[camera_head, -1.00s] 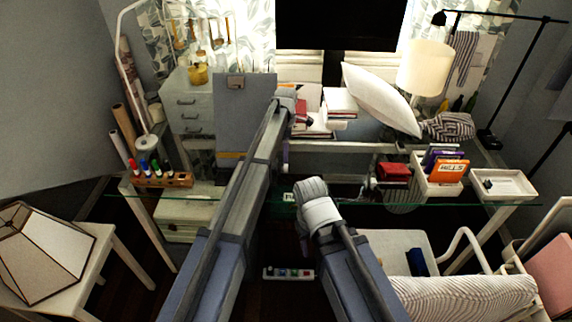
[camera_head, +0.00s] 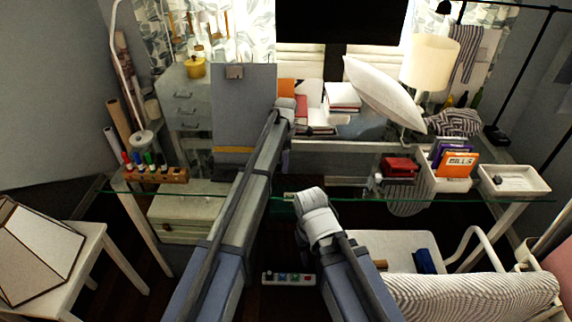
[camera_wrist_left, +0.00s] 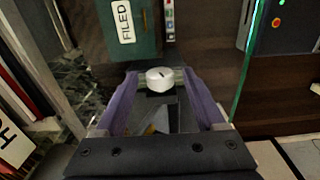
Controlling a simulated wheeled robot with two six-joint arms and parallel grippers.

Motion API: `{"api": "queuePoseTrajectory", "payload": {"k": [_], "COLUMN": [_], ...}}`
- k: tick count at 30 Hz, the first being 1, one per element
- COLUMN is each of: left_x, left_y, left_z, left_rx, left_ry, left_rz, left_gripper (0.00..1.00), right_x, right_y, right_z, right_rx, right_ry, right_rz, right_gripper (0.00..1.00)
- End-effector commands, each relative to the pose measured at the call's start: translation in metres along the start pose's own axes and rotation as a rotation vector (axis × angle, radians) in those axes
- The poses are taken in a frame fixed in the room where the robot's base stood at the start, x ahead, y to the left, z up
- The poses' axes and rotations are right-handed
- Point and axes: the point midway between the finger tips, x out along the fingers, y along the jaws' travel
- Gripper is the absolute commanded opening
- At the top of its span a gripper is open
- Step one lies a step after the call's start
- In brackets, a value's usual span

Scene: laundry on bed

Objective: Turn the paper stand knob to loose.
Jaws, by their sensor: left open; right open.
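A round white knob (camera_wrist_left: 160,78) with a dark mark on its top shows in the left wrist view. It lies between the two purple fingers of my left gripper (camera_wrist_left: 163,100), which are apart with gaps on both sides. In the head view my left gripper (camera_head: 285,112) is beside the right edge of a tall grey board with a clip (camera_head: 240,110), probably the paper stand. The knob is hidden there behind my arm. My right gripper (camera_head: 316,208) is lower, at the near edge of the glass desk; its fingers are hard to make out.
The glass desk (camera_head: 340,160) carries a marker rack (camera_head: 150,174), a white bin with an orange book (camera_head: 440,180), a white tray (camera_head: 530,182) and a red stapler-like item (camera_head: 399,165). A white pillow (camera_head: 380,92) leans at the back. A striped chair (camera_head: 470,290) stands at right.

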Motion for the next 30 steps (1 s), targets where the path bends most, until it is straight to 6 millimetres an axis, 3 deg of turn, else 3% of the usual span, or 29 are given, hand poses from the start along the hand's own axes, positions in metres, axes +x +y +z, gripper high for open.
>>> {"api": "queuePoseTrajectory", "payload": {"k": [5,24,30], "left_x": [-0.0008,-0.0007,-0.0007], "left_y": [0.0,-0.0001,-0.0002], "left_z": [0.0,0.0,0.0], "left_rx": [0.0,0.0,0.0], "left_ry": [0.0,0.0,0.0], "left_rz": [0.0,0.0,0.001], "left_gripper": [0.71,0.01,0.0], "right_x": [-0.0008,-0.0007,-0.0007], "right_y": [0.0001,0.0001,0.0001], "right_z": [0.0001,0.0001,0.0], "right_rx": [0.0,0.0,0.0], "right_ry": [0.0,0.0,0.0], "right_rz": [0.0,0.0,0.0], "right_gripper": [0.5,0.5,0.5]}}
